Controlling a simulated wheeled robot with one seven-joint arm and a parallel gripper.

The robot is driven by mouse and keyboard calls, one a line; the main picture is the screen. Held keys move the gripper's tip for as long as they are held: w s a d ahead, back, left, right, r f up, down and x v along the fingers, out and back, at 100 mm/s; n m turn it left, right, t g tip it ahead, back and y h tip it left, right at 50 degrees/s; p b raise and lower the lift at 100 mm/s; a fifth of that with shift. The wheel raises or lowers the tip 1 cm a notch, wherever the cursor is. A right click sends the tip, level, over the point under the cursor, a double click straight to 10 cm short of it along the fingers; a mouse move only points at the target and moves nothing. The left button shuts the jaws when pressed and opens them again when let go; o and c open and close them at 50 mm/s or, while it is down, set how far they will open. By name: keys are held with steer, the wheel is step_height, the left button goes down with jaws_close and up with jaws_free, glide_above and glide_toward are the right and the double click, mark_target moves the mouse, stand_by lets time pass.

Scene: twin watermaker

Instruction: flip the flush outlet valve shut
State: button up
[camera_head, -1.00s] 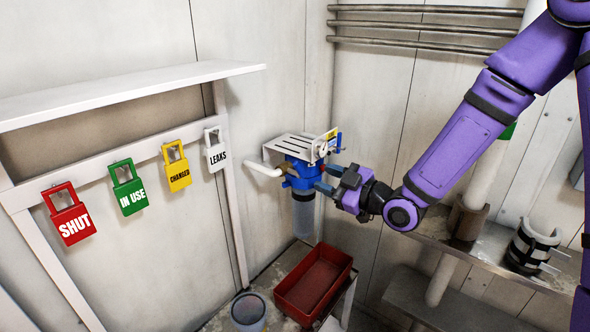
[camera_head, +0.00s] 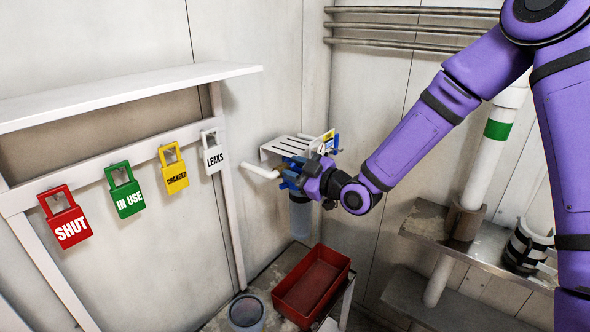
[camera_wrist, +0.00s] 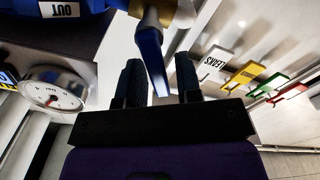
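A blue valve lever (camera_wrist: 151,58) hangs from a brass valve body (camera_wrist: 152,15), beside a blue housing with an OUT label (camera_wrist: 59,10) in the wrist view. My gripper (camera_wrist: 160,80) is open, with one dark finger on each side of the lever. Gaps show between the lever and both fingers. In the head view, my gripper (camera_head: 293,176) is at the blue filter head (camera_head: 288,171), above its clear bowl (camera_head: 300,217), and hides most of the head and the lever.
A white slotted bracket (camera_head: 285,147) and white pipe (camera_head: 261,171) sit by the filter. A round gauge (camera_wrist: 52,90) is left of my fingers in the wrist view. Hanging tags, including LEAKS (camera_head: 213,156), are on the left wall. A red tray (camera_head: 311,284) and bucket (camera_head: 246,312) stand below.

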jaws_close()
steer(key=shift+w+d+m, duration=0.1)
steer(key=shift+m, duration=0.2)
steer(key=shift+w+d+r+m, duration=0.1)
steer(key=shift+w+d+m, duration=0.05)
steer(key=shift+m, duration=0.45)
steer(key=shift+w+d+r+m, duration=0.1)
steer(key=shift+w+m, duration=0.05)
steer(key=shift+m, duration=0.45)
steer(key=shift+w+d+m, duration=0.2)
steer(key=shift+w+m, duration=0.05)
steer(key=shift+m, duration=0.6)
steer(key=shift+w+d+m, duration=0.15)
steer(key=shift+w+m, duration=0.05)
steer(key=shift+m, duration=0.65)
steer(key=shift+o, duration=1.3)
jaws_free()
steer(key=shift+r, duration=0.1)
